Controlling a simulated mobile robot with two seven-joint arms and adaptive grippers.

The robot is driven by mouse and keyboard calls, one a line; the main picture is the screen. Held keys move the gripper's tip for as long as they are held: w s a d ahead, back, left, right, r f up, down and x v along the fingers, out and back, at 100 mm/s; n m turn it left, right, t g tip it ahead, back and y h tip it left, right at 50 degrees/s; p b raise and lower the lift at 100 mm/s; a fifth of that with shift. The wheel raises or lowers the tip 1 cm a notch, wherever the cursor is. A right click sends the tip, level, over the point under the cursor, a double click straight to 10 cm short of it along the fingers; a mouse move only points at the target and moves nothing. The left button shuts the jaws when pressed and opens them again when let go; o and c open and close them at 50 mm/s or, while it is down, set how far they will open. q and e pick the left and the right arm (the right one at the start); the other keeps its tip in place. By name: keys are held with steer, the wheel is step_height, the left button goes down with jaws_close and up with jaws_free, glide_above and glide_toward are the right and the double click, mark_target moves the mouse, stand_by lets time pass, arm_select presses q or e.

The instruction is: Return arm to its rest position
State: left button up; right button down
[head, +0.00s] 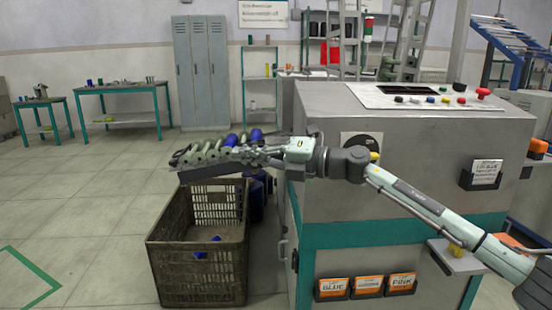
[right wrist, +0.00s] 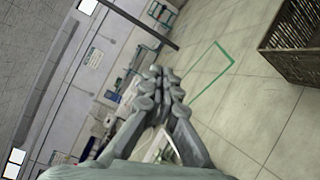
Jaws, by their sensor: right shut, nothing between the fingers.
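My right arm (head: 410,198) comes in from the lower right of the head view and reaches left across the front of the grey machine. My right gripper (head: 185,155) points left, above the far part of the crate. In the right wrist view its fingers (right wrist: 160,85) are together with nothing between them. My left gripper is in neither view.
A brown slatted crate (head: 200,283) stands on the floor with blue pieces inside. The grey machine (head: 400,135) with a teal band stands right beside it. Blue and green bobbins (head: 232,140) show behind the gripper. The tiled floor at left is clear.

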steer(key=w+d+f+m+t+h, duration=0.2)
steer(key=d+f+m+t+h, duration=0.7)
steer(key=m, duration=1)
steer(key=s+d+f+m+h+p, duration=0.1)
steer(key=s+d+f+m+h, duration=0.5)
steer(key=f, duration=0.5)
steer(key=s+d+f+m+h, duration=0.1)
steer(key=s+d+f+m, duration=0.25)
steer(key=d+f, duration=0.6)
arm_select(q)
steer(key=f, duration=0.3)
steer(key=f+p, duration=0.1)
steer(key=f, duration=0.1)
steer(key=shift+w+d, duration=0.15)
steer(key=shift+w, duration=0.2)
arm_select(e)
steer(key=s+d+f+m+g, duration=0.2)
steer(key=s+f, duration=0.4)
steer(key=s, duration=0.4)
steer(key=s+d+f+m+g+h, duration=0.1)
steer(key=s+d+f+g, duration=0.3)
steer(key=s, duration=0.6)
steer(key=s+d+f+m+g+h, duration=0.1)
steer(key=s+d+f+m+g, duration=0.2)
steer(key=s+f, duration=0.7)
steer(key=s+g, duration=0.1)
steer(key=g, duration=0.1)
steer(key=shift+d+f+g, duration=0.15)
steer(key=shift+g, duration=0.25)
